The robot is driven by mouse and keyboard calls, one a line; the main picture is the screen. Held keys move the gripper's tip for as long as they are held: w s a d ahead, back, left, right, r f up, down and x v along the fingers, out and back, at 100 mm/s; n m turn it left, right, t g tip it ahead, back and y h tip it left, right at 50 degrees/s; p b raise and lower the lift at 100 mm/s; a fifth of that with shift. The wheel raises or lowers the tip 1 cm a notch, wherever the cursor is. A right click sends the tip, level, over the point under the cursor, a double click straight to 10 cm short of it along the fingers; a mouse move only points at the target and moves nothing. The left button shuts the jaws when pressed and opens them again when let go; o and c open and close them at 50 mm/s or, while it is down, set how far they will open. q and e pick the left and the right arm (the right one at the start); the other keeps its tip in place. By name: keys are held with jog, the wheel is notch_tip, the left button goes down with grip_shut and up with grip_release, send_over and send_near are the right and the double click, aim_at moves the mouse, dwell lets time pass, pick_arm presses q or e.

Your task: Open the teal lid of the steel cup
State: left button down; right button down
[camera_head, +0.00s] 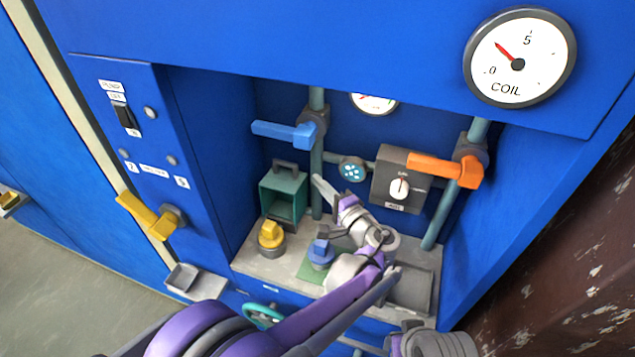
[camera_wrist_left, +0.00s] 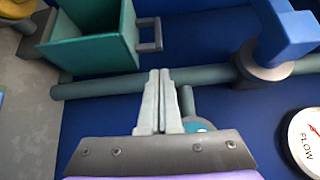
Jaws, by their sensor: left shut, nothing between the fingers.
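No steel cup with a teal lid shows clearly. A small round teal face with dark dots (camera_head: 352,168), in a grey ring on the pipe at the back, is the nearest match; I cannot tell if it is the lid. In the left wrist view a bit of teal (camera_wrist_left: 204,125) shows beside the fingers, mostly hidden. My left gripper (camera_head: 318,181) is shut and empty, in front of the upright pipe, left of the round teal face. Its closed fingertips also show in the left wrist view (camera_wrist_left: 159,76).
A teal open box (camera_head: 284,197) stands left of my gripper. Yellow (camera_head: 271,235) and blue (camera_head: 321,252) knobs sit on the shelf. A blue lever (camera_head: 285,132), an orange lever (camera_head: 445,167) and a grey dial box (camera_head: 400,183) surround the gripper. The recess walls close in both sides.

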aim_at(292, 166)
pick_arm(q)
jog(key=x, duration=0.7)
jog(key=shift+w+a, duration=0.2)
jog(key=shift+w, duration=0.15)
jog(key=s, duration=0.1)
jog(key=s+a, duration=0.1)
jog(key=s+r, duration=0.1)
jog(key=shift+s+a, duration=0.1)
jog(key=shift+a, duration=0.05)
jog(key=shift+f, duration=0.1)
